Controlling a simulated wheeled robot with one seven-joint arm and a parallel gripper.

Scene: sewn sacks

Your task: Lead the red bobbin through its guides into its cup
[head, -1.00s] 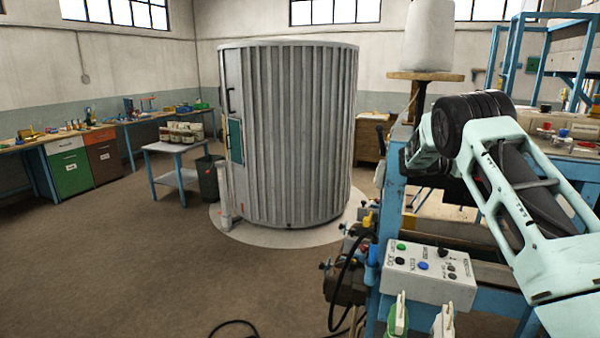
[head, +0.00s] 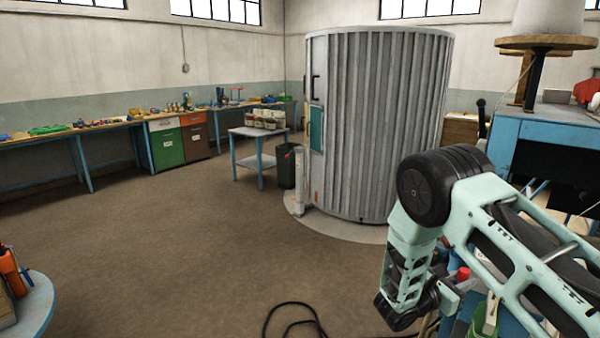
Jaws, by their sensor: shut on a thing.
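My arm comes in from the right in the head view and bends down at a black elbow joint to a dark wrist part near the bottom. My gripper's fingers do not show, and I cannot see what they hold. A small red rounded thing (head: 463,273) shows just right of the wrist, partly covered by my arm. I cannot tell whether it is the red bobbin. The guides and the cup cannot be made out.
A blue machine frame (head: 548,132) stands at the right, with a white cone (head: 548,17) on a wooden disc. A ribbed grey cylinder (head: 380,125) stands behind. A black cable (head: 290,306) lies on the floor. The brown floor at left centre is clear; a blue round table (head: 38,305) edges in lower left.

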